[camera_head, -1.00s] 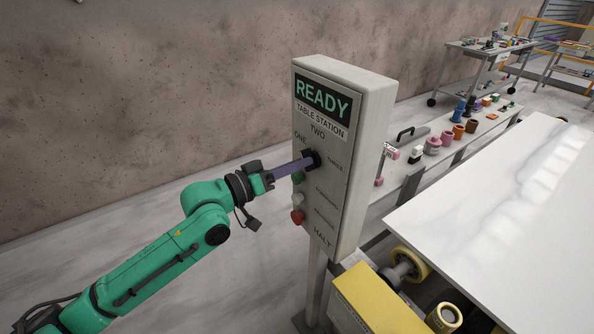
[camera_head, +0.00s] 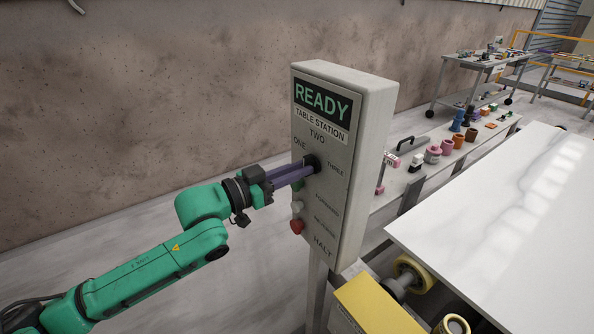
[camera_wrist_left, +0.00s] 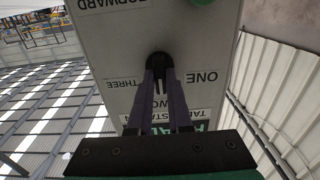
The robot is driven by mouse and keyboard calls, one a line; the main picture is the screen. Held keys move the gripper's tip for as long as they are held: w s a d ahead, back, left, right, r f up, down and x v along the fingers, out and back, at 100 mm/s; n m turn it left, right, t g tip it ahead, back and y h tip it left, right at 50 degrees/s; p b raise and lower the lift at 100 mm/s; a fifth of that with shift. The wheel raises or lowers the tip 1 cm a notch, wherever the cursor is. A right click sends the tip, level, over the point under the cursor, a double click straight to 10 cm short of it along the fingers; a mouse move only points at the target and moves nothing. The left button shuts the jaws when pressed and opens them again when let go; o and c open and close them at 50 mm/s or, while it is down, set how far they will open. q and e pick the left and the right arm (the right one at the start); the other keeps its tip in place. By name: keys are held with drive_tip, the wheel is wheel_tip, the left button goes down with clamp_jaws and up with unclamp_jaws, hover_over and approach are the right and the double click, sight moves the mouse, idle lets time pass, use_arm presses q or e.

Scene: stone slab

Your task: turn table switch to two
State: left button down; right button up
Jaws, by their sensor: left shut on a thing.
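The table station box (camera_head: 345,190) is a grey upright panel with a READY display and the labels ONE, TWO and THREE around a black rotary switch (camera_head: 313,162). My left gripper (camera_head: 305,168) reaches in from the left, its purple fingers shut on the switch. In the left wrist view the fingers (camera_wrist_left: 161,88) close on the black switch knob (camera_wrist_left: 159,66), with the panel upside down. The fingers cover part of the knob, so its pointing direction is hard to tell. My right gripper is not in view.
Below the switch are a green button (camera_head: 297,185), a white button (camera_head: 297,207) and a red button (camera_head: 297,227). A white stone slab (camera_head: 500,220) lies to the right. A bench (camera_head: 415,175) with several small items stands behind. Floor on the left is clear.

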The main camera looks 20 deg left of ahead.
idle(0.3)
use_arm(q)
drive_tip(key=c, duration=0.8)
unclamp_jaws()
drive_tip(key=shift+c, duration=0.2)
drive_tip(key=p+v, duration=0.6)
drive_tip(key=v, duration=0.8)
drive_tip(key=shift+s, duration=0.25)
drive_tip(key=shift+a, duration=0.15)
